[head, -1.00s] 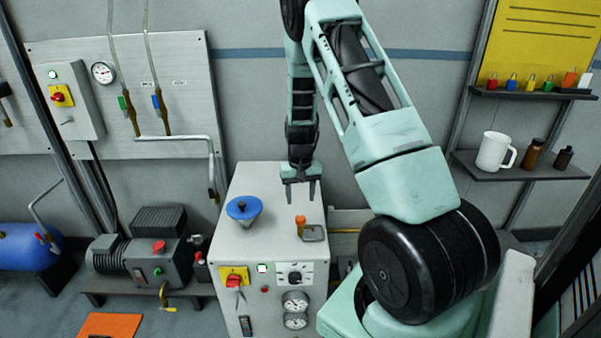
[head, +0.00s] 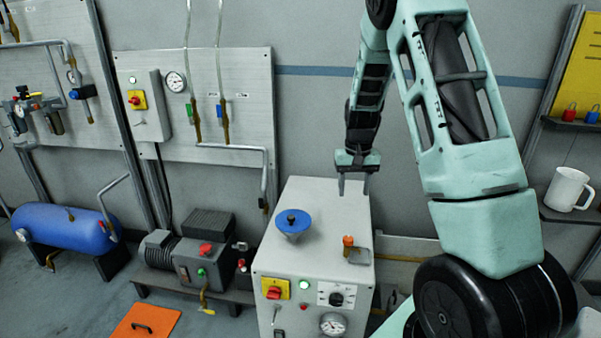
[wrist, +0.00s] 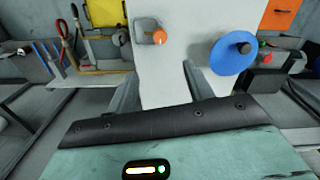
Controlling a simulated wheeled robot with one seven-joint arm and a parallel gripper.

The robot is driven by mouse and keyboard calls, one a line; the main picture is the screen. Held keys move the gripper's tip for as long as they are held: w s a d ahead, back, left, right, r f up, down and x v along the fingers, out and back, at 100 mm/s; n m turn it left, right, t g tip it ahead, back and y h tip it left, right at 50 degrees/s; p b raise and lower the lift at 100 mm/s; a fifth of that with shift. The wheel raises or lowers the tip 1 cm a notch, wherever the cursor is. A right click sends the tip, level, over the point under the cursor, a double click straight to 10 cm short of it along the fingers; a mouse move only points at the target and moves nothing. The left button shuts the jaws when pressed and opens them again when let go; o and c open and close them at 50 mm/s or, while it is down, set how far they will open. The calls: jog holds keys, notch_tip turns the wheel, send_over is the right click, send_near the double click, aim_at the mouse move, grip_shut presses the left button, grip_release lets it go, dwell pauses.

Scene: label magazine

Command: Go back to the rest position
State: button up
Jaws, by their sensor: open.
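My gripper (head: 355,184) hangs from my arm above the back part of the light grey cabinet top (head: 325,209) in the head view. Its two fingers point down, are apart and hold nothing. In the wrist view my gripper (wrist: 157,88) also shows spread fingers, with the cabinet top (wrist: 175,70) between and beyond them.
A pump (head: 200,257) and a blue tank (head: 65,229) stand left. A white mug (head: 568,188) is on a right shelf.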

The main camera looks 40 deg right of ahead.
jog(key=s+a+r+n, duration=0.1)
jog(key=a+r+n, duration=0.1)
jog(key=a, duration=0.8)
jog(key=s+a+r+n+y, duration=0.1)
jog(key=a+r+n, duration=0.15)
jog(key=a, duration=0.75)
jog(key=s+a+r+n, duration=0.1)
jog(key=a+r+n, duration=0.15)
jog(key=a, duration=0.75)
jog(key=s+a+n, duration=0.4)
jog(key=s+a, duration=0.3)
jog(key=s, duration=0.2)
jog(key=s+a+r+n, duration=0.1)
jog(key=s+a+n, duration=0.3)
jog(key=s+a, duration=0.3)
jog(key=s, duration=0.3)
jog(key=shift+s, duration=0.2)
